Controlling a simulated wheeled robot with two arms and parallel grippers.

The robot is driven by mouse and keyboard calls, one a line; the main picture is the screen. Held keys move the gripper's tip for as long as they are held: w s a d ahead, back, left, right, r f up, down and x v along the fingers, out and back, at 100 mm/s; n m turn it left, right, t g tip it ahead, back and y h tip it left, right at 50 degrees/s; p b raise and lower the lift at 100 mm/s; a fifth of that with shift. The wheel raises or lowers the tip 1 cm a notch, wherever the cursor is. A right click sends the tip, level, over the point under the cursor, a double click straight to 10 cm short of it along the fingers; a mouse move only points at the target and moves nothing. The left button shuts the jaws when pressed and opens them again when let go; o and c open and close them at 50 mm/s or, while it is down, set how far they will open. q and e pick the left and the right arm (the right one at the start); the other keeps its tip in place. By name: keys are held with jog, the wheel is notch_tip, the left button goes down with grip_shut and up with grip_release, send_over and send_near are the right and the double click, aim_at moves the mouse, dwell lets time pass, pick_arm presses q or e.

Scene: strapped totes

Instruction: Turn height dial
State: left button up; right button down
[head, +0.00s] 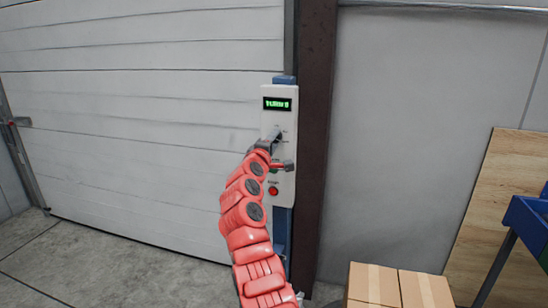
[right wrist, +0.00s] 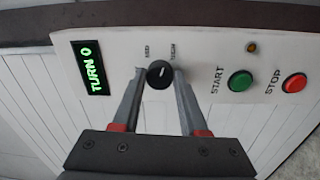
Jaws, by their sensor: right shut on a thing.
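The height dial (right wrist: 159,74) is a round black knob with a white pointer mark, set in a white control panel (right wrist: 210,60). Small lettering beside it is too small to read surely. My right gripper (right wrist: 160,78) is shut on the dial, one finger on each side. In the head view my red right arm reaches up to the panel (head: 268,122), and the gripper (head: 276,138) hides the dial. A display (right wrist: 90,68) with green characters seems to read "TURN 0"; it also shows in the head view (head: 277,103). My left gripper is not in view.
A green START button (right wrist: 240,80), a red STOP button (right wrist: 294,83) and a small amber light (right wrist: 252,48) share the panel. Behind is a white sectional door (head: 130,120). A brown post (head: 317,130) stands right of the panel. Cardboard boxes (head: 375,284) sit lower right.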

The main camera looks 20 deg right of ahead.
jog(key=shift+f+m+b, duration=0.2)
jog(key=shift+m+b, duration=0.9)
jog(key=shift+b, duration=0.2)
jog(key=shift+r+m+b, duration=0.1)
jog(key=shift+m+b, duration=0.2)
jog(key=shift+c, duration=2.2)
grip_release()
jog(key=b+v, duration=0.1)
jog(key=v, duration=1.6)
jog(key=shift+a, duration=0.25)
